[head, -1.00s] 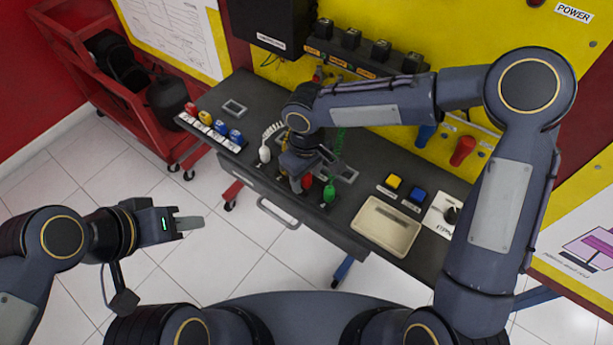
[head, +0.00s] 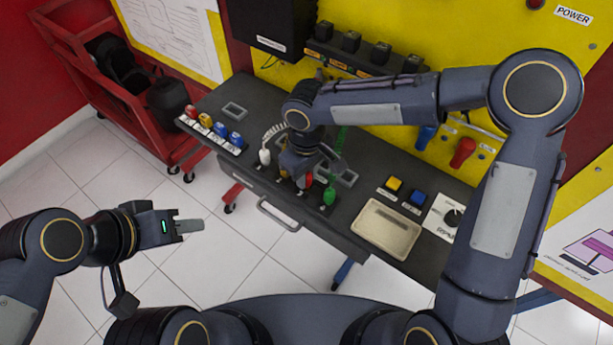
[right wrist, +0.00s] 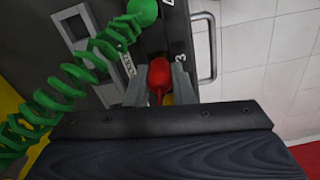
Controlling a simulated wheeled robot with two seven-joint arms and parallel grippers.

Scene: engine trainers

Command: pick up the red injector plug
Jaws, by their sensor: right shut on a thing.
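The red injector plug (right wrist: 159,76) is between the two fingers of my right gripper (right wrist: 162,88) in the right wrist view, by the mark 3 on the bench. My right gripper is shut on it. In the head view the red plug (head: 306,181) shows beside the right gripper (head: 297,180), at the bench's front edge. I cannot tell whether the plug is clear of its seat. My left gripper (head: 188,227) is over the floor at the left, away from the bench, and I cannot tell how its fingers stand.
A green plug (head: 329,196) with a coiled green cord stands close right of the red one; a white plug (head: 264,157) is to the left. A beige tray (head: 386,229) and yellow (head: 394,183) and blue buttons lie further right. Coloured blocks sit at the left.

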